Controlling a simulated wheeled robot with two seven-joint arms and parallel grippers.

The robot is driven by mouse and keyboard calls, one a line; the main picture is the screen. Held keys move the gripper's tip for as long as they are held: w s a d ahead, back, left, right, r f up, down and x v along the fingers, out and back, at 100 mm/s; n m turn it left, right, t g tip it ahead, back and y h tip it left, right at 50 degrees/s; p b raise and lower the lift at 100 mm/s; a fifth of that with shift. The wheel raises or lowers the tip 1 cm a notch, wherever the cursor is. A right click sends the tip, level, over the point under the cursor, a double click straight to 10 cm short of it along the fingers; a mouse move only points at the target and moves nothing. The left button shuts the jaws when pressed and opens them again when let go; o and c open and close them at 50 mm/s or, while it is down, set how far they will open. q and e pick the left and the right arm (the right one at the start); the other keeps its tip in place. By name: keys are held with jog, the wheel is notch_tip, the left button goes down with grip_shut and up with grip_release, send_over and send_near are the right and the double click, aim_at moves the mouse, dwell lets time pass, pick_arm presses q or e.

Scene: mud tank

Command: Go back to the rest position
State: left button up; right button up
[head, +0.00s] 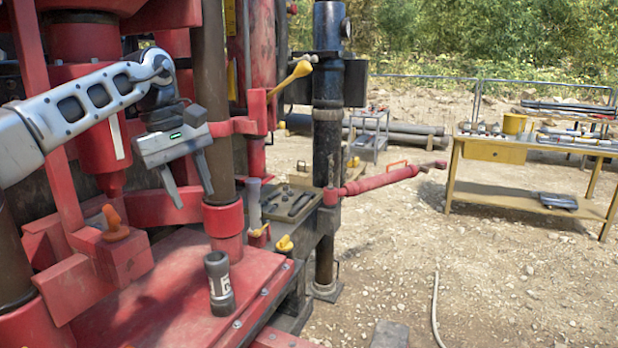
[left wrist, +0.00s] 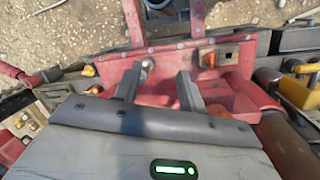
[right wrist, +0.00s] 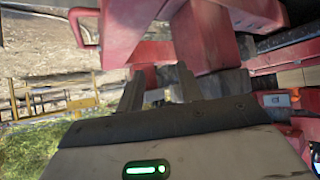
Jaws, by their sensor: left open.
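My left arm comes in from the left in the head view. My left gripper (head: 195,197) points down, its two fingers apart and empty, above the red platform of the rig. A short dark cylinder (head: 220,285) with a pale marking stands upright on the platform, below and apart from the fingers. In the left wrist view, my left gripper (left wrist: 156,80) has a clear gap between its fingers. My right gripper (right wrist: 160,80) shows only in the right wrist view, with its fingers apart and red machine parts beyond them; nothing is visibly held.
The red platform (head: 150,310) and thick vertical columns (head: 213,100) stand close around my left gripper. A red lever arm (head: 380,180) juts out to the right. A yellow workbench (head: 500,190) with tools stands further right. The gravel between is mostly open.

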pick_arm(q)
jog(key=s+d+f+n+h, duration=0.4)
jog(key=d+f+n+h, duration=0.15)
jog(key=d, duration=0.45)
jog(key=s+d+f+n+h, duration=0.3)
jog(key=d+f+n+h, duration=0.2)
jog(key=d+f, duration=0.3)
jog(key=s+d+f+n+h, duration=0.4)
jog(key=d+f+n+h, duration=0.15)
jog(key=d, duration=0.55)
jog(key=s+a+f+n+t+y, duration=0.2)
jog(key=a+f+n+t+y, duration=0.5)
jog(key=n, duration=0.9)
jog(key=s+a+f+n+t+y, duration=0.2)
jog(key=a+f+n+t, duration=0.45)
jog(key=n, duration=0.85)
jog(key=s+a+f+n+g+y, duration=0.2)
jog(key=s+a+f+n+y, duration=0.1)
jog(key=s+a+f+n, duration=0.2)
jog(key=s+a+f+n+g+y, duration=0.2)
jog(key=s+a+f+n, duration=0.3)
jog(key=s+n, duration=0.3)
jog(key=shift+s+f+n+y, duration=0.4)
jog(key=shift+s+f+y, duration=0.45)
jog(key=shift+s, duration=0.25)
